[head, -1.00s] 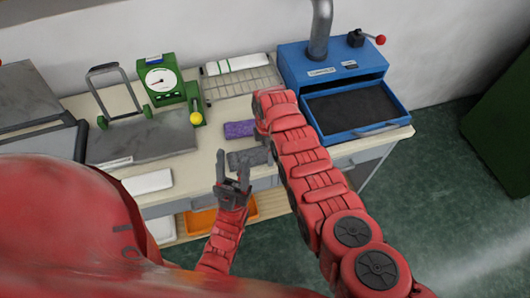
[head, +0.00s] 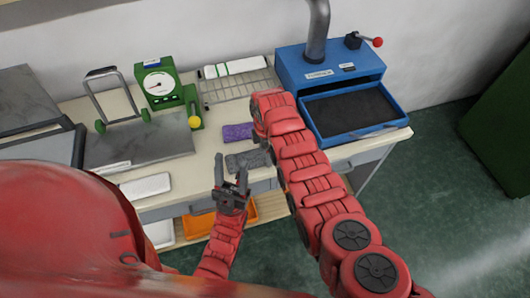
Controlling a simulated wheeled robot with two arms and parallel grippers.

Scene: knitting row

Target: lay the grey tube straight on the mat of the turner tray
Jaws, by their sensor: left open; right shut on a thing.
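The grey tube (head: 247,160) is a short, rough-textured grey piece near the front edge of the table, left of my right wrist. My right gripper (head: 265,144) is mostly hidden by its own arm; it is shut on the right end of the grey tube. My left gripper (head: 231,172) is open and empty, its fingers pointing up just in front of and left of the tube. The turner tray (head: 396,120) is a blue tray pulled out of a blue box, to the right of my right arm. Its dark mat (head: 350,108) is bare.
A purple piece (head: 237,132) lies behind the grey tube. A wire rack (head: 238,88) with white cloths stands at the back. A green dial gauge (head: 160,84), a grey plate (head: 140,145) and a white block (head: 146,186) are on the left. The blue box (head: 330,68) has a red-knobbed lever.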

